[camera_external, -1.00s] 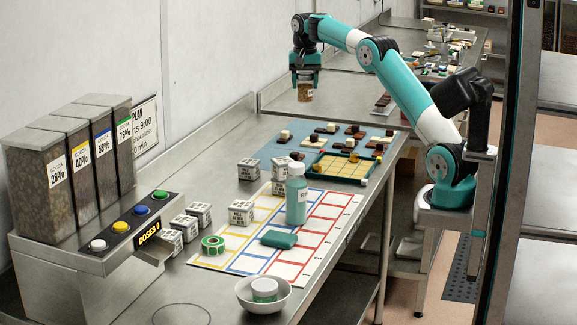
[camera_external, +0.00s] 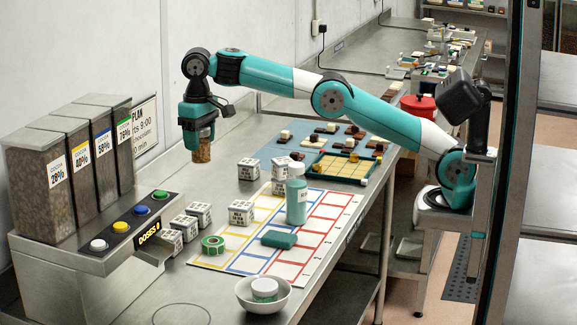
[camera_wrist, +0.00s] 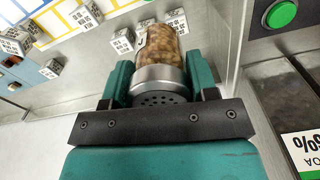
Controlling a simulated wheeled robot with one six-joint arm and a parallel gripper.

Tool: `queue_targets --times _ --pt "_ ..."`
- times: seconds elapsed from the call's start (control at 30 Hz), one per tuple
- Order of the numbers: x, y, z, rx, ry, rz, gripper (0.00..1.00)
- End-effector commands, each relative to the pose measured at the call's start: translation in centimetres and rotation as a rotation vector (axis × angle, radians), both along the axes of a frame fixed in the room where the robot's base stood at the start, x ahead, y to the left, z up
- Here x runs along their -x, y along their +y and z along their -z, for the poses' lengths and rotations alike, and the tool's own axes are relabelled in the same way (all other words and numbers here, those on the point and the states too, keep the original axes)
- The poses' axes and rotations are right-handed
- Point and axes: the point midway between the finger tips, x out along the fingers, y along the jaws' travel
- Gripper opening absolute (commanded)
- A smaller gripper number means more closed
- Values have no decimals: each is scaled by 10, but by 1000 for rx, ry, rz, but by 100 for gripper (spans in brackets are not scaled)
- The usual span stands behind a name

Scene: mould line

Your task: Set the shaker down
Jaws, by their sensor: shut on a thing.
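The shaker (camera_external: 202,152) is a small clear jar with brown contents. In the wrist view the shaker (camera_wrist: 161,55) shows its metal perforated cap close to my gripper. My gripper (camera_external: 197,140) is shut on the shaker by its cap end and holds it with the jar hanging down, above the steel bench (camera_external: 180,195). In the wrist view the teal fingers of my gripper (camera_wrist: 160,80) stand on both sides of the cap. The jar's bottom appears clear of the bench top.
The dispenser (camera_external: 75,235) with several bins and coloured buttons stands at the left. White printed cubes (camera_external: 249,169), a teal bottle (camera_external: 296,202), a green tape roll (camera_external: 213,245) and a bowl (camera_external: 263,299) stand to the right and in front. Bare steel lies below the shaker.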

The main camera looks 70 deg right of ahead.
Motion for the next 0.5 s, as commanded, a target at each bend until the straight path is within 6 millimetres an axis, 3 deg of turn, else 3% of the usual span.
queue_targets --times 0.03,0.2,0.5 --pt "11 27 0 0 -1 -52 27" --pt "42 89 1 0 -1 -179 27" --pt "81 148 1 0 -2 -306 27"
